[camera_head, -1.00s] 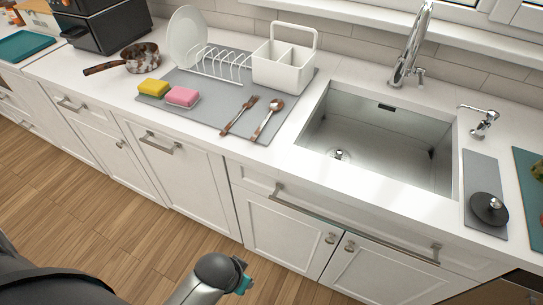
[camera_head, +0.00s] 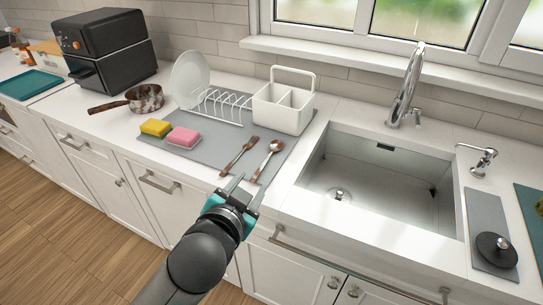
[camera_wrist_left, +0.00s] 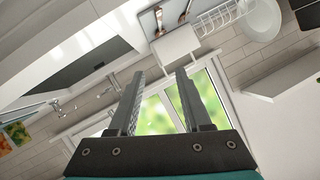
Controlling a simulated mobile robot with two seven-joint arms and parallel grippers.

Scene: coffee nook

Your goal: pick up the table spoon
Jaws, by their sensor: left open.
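The table spoon (camera_head: 274,148) lies on the grey mat left of the sink in the head view, its bowl toward the back and its brown handle toward the counter's front edge. A fork (camera_head: 237,158) with a brown handle lies beside it on the left. My left gripper (camera_head: 246,186) is open and empty at the counter's front edge, its fingertips close to the handle ends. In the left wrist view the open fingers (camera_wrist_left: 160,78) have nothing between them, and the two utensils show only partly at the top edge. My right gripper is not in view.
The grey mat (camera_head: 205,150) also bears a yellow sponge (camera_head: 155,127), a pink sponge (camera_head: 183,136), a wire rack (camera_head: 222,105) with a plate, and a white caddy (camera_head: 283,110). The sink (camera_head: 375,190) is to the right. A pan (camera_head: 145,98) stands at the left.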

